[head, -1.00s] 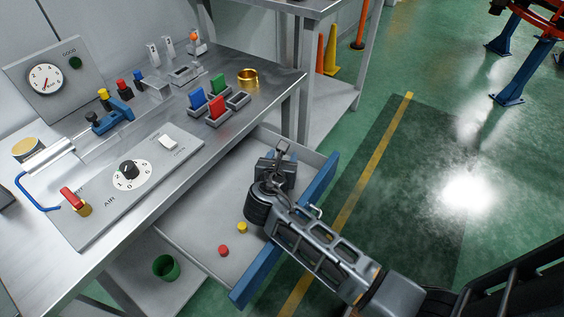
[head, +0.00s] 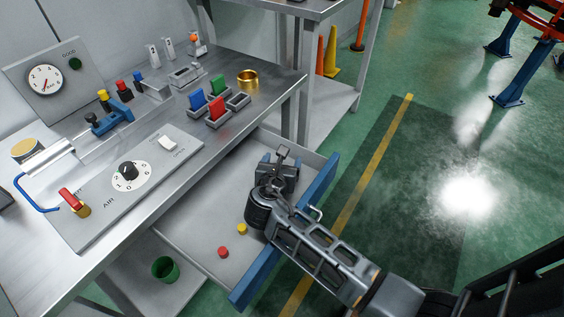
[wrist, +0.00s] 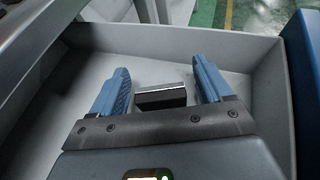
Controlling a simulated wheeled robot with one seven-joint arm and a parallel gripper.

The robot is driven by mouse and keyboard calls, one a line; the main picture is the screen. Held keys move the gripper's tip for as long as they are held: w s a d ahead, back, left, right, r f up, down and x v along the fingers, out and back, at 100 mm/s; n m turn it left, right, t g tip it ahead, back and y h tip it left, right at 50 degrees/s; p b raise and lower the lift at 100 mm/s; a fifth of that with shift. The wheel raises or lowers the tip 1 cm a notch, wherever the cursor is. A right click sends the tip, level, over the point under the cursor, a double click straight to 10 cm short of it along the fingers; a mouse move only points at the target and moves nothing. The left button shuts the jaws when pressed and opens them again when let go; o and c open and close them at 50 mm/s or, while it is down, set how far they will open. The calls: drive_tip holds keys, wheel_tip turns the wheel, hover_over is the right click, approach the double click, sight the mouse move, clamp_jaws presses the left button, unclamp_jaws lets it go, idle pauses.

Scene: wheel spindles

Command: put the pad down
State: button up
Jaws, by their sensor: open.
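In the wrist view, a small dark block with a shiny metal-like top face (wrist: 161,96), which looks like the pad, lies on the pale drawer floor. My gripper's two blue fingers (wrist: 163,88) stand apart, one on each side of the block, with visible gaps between. The gripper is open. In the head view my gripper (head: 278,170) is inside the open drawer (head: 200,212), toward its far right end. The pad is hidden there behind the gripper.
A red button-like piece (head: 223,252) and a yellow one (head: 242,229) lie in the drawer's near part. The drawer's blue front (head: 262,276) is beneath my forearm. The bench top (head: 150,215) overhangs on the left, with colored blocks in grey holders (head: 217,108). A green cup (head: 165,268) stands on the shelf below.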

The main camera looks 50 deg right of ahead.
drive_tip(key=p+v, duration=0.1)
drive_tip(key=v, duration=1.1)
drive_tip(key=shift+r+p, duration=0.15)
drive_tip(key=shift+p, duration=0.15)
